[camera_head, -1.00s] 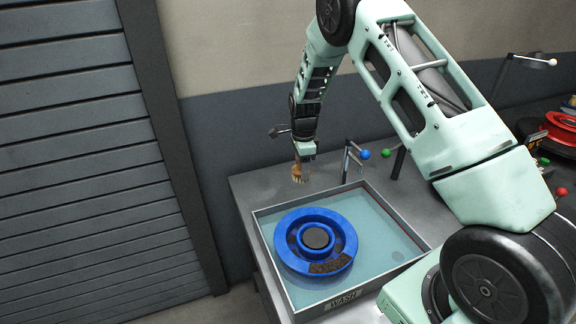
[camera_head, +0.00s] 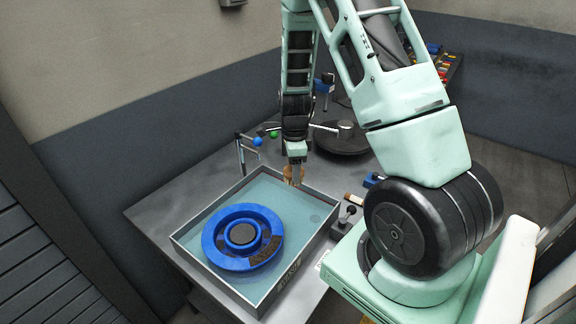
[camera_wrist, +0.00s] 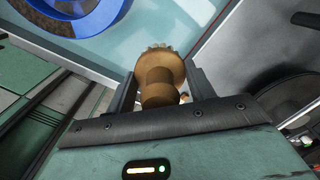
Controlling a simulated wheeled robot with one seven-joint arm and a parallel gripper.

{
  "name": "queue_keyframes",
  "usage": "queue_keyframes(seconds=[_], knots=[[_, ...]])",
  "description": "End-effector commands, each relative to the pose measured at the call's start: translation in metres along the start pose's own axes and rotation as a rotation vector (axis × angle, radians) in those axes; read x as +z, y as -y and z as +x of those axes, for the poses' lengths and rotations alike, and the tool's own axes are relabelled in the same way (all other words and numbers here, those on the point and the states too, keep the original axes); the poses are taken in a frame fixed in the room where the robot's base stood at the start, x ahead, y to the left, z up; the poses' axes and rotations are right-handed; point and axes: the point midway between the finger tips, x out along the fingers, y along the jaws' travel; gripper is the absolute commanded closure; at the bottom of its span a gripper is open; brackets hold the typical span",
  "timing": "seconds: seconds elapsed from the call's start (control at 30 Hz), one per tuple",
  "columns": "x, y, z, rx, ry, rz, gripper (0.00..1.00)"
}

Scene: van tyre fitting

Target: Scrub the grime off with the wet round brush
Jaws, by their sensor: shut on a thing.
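My gripper (camera_head: 292,164) is shut on the round brush (camera_head: 290,174), a small tan wooden brush. In the wrist view the brush (camera_wrist: 160,80) sits between the two fingers, its scalloped bristle end pointing away from my gripper. The brush is over the right back part of the wash tray (camera_head: 190,250); I cannot tell whether it touches the water. A blue wheel (camera_head: 212,238) lies flat in the tray, with dark brown grime (camera_head: 264,249) on its right front rim. The brush is apart from the wheel. The wheel also shows in the wrist view (camera_wrist: 95,22).
A post with blue and green knobs (camera_head: 240,150) stands behind the tray. A dark round turntable (camera_head: 342,138) is at the back right. The bench left of the tray (camera_head: 160,205) is clear.

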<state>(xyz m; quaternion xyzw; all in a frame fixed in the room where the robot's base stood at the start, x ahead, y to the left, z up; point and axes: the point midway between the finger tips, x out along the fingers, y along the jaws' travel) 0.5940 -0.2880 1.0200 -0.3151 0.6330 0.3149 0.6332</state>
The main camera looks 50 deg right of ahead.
Motion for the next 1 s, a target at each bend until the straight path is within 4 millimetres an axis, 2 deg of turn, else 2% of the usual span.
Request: queue_keyframes(seconds=[1.0], knots=[[0.000, 0.000, 0.094, 0.001, 0.000, -0.002, 0.65]])
